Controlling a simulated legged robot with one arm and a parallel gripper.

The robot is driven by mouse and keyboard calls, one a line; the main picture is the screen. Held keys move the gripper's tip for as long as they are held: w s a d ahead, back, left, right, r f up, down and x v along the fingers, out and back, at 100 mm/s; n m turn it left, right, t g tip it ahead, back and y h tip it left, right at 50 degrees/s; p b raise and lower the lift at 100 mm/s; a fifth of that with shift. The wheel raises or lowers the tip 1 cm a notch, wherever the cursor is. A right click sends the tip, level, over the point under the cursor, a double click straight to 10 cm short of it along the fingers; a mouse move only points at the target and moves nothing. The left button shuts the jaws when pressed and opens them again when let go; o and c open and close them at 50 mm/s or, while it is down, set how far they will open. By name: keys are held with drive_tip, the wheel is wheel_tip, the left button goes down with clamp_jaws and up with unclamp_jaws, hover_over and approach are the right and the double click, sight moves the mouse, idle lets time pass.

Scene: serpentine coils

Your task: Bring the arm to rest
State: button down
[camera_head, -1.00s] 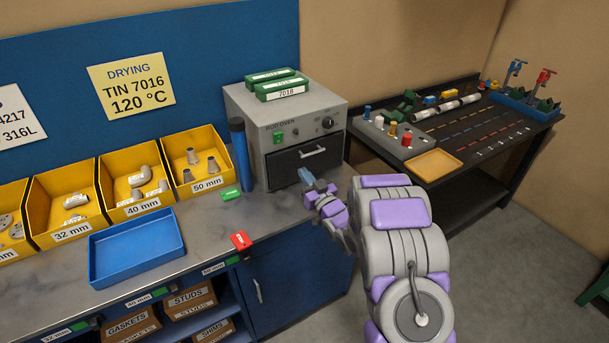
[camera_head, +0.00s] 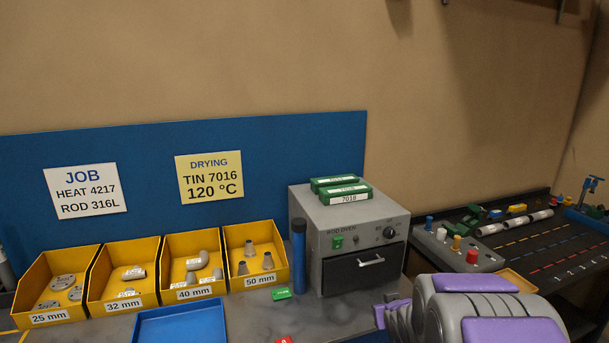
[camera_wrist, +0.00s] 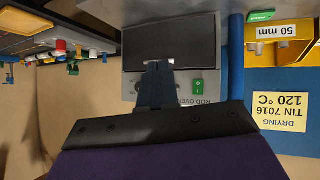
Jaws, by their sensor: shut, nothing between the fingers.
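My arm (camera_head: 480,312) shows at the bottom right of the head view, grey with purple covers, in front of the bench and the rod oven (camera_head: 350,240). Its fingers cannot be made out there. In the wrist view my gripper (camera_wrist: 158,68) is shut and empty, its dark fingers together. The wrist picture is upside down. The fingertips overlap the oven's dark door (camera_wrist: 170,42) in that view, with the green switch (camera_wrist: 198,87) beside them. I cannot tell the gap between the fingers and the oven.
Yellow bins (camera_head: 125,277) of fittings line the bench's back. A blue tray (camera_head: 180,325) lies in front. A blue tube (camera_head: 298,255) stands left of the oven; green boxes (camera_head: 345,192) lie on top. A dark table (camera_head: 545,245) with small parts stands right.

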drive_tip(key=s+a+r+g, duration=0.1)
drive_tip(key=s+g, duration=0.3)
drive_tip(key=s, duration=1)
drive_tip(key=s+a+r+m+g, duration=0.1)
drive_tip(key=s+a+r+g, duration=0.1)
drive_tip(key=s, duration=1.3)
drive_tip(key=s+a+r+g, duration=0.1)
drive_tip(key=s+a+g, duration=0.3)
drive_tip(key=s, duration=1.1)
drive_tip(key=shift+s+r+g+y, duration=0.25)
drive_tip(key=shift+g+y, duration=0.15)
drive_tip(key=shift+g, duration=0.8)
drive_tip(key=shift+w, duration=0.1)
